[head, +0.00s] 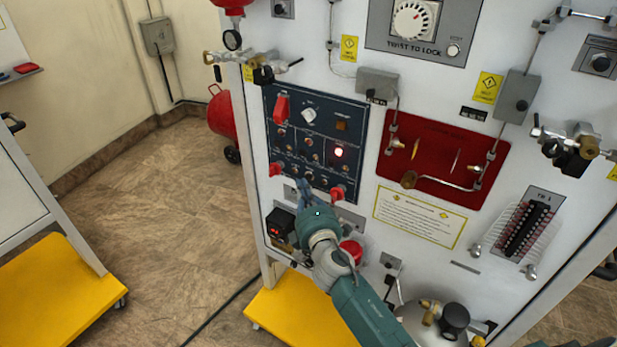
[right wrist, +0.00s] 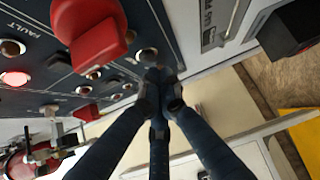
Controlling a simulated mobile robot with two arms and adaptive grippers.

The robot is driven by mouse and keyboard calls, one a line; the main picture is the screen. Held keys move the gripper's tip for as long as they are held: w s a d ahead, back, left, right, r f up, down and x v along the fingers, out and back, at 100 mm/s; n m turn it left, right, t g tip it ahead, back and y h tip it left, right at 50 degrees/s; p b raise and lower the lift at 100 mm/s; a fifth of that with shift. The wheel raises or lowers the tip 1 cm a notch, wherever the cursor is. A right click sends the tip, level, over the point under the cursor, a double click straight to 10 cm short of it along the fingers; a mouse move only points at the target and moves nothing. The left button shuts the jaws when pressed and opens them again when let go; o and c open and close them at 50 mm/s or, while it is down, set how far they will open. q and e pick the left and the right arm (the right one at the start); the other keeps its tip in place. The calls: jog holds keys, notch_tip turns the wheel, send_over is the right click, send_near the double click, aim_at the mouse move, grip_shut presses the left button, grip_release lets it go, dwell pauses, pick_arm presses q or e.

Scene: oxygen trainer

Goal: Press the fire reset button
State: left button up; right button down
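The dark blue control panel (head: 316,140) carries rows of buttons, switches and red guards. Its labels are too small in the head view to tell which button is the fire reset. One red light (head: 338,153) is lit; a lit red light (right wrist: 15,78) also shows in the right wrist view, near the word FAULT. My right gripper (head: 303,188) is at the panel's lower edge. In the right wrist view its fingers (right wrist: 160,77) are together, tips close to the panel near a red guard (right wrist: 98,35), with nothing seen between them. Contact cannot be told. My left gripper is not in view.
A black box with a red display (head: 280,222) sits just below-left of the right gripper. A red recessed board (head: 440,150) with pipes lies further right. Open floor (head: 160,200) is to the left.

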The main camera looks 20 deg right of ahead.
jog(key=shift+d, duration=0.1)
jog(key=shift+w+d, duration=0.25)
dwell(0.3)
jog(key=shift+w+d, duration=0.25)
jog(key=shift+d, duration=0.05)
dwell(0.8)
jog(key=shift+s+a, duration=0.5)
jog(key=shift+a, duration=0.15)
jog(key=shift+a, duration=0.1)
jog(key=shift+s+a+b, duration=0.35)
jog(key=shift+s+a, duration=1.2)
jog(key=shift+a, duration=0.3)
jog(key=shift+f, duration=0.1)
